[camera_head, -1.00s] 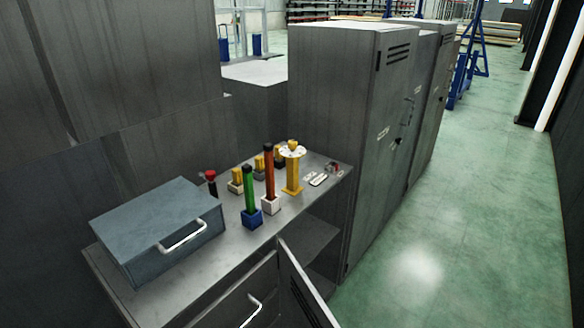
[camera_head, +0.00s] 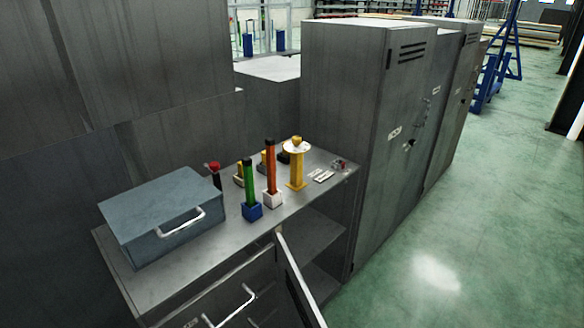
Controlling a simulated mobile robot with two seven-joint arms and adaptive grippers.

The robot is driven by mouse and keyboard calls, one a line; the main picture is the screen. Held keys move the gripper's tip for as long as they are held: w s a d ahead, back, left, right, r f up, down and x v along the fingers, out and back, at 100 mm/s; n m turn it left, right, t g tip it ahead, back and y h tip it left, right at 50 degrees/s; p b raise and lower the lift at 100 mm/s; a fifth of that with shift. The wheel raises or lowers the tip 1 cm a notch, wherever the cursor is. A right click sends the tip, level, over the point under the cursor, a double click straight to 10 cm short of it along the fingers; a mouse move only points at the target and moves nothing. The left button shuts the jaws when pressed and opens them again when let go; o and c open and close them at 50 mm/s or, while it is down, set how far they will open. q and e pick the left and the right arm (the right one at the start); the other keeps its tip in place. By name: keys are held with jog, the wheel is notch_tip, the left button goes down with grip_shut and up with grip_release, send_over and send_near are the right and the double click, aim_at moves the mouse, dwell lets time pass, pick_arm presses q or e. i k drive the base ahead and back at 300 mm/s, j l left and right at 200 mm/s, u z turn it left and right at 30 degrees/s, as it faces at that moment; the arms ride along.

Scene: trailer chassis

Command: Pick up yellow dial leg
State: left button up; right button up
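The yellow dial leg (camera_head: 297,168) stands upright on the grey workbench top (camera_head: 225,240), toward its right end. It is a yellow post with a pale round disc and a small yellow knob on top. An orange post in a white base (camera_head: 271,175) stands just left of it, and a green post in a blue base (camera_head: 250,190) stands further left. Neither of my grippers shows in the head view.
A blue-grey toolbox (camera_head: 165,215) with a handle sits on the bench's left part. A red-topped black item (camera_head: 215,175) and small yellow pieces stand behind the posts. An open cabinet door (camera_head: 298,285) juts out below. Tall grey lockers (camera_head: 355,130) stand right; green floor (camera_head: 440,245) is clear.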

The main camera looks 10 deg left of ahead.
aim_at(297, 184)
jog(key=l+u, duration=0.3)
jog(key=l, duration=0.2)
jog(key=l+u, duration=0.3)
jog(key=l, duration=0.25)
jog(key=l+u, duration=1.25)
jog(key=l, duration=0.15)
jog(key=l+u, duration=0.7)
jog(key=l, duration=0.25)
jog(key=k+l+u, duration=0.1)
jog(key=l+u, duration=0.2)
jog(key=l, duration=1.3)
jog(key=i+u, duration=0.05)
jog(key=i, duration=0.05)
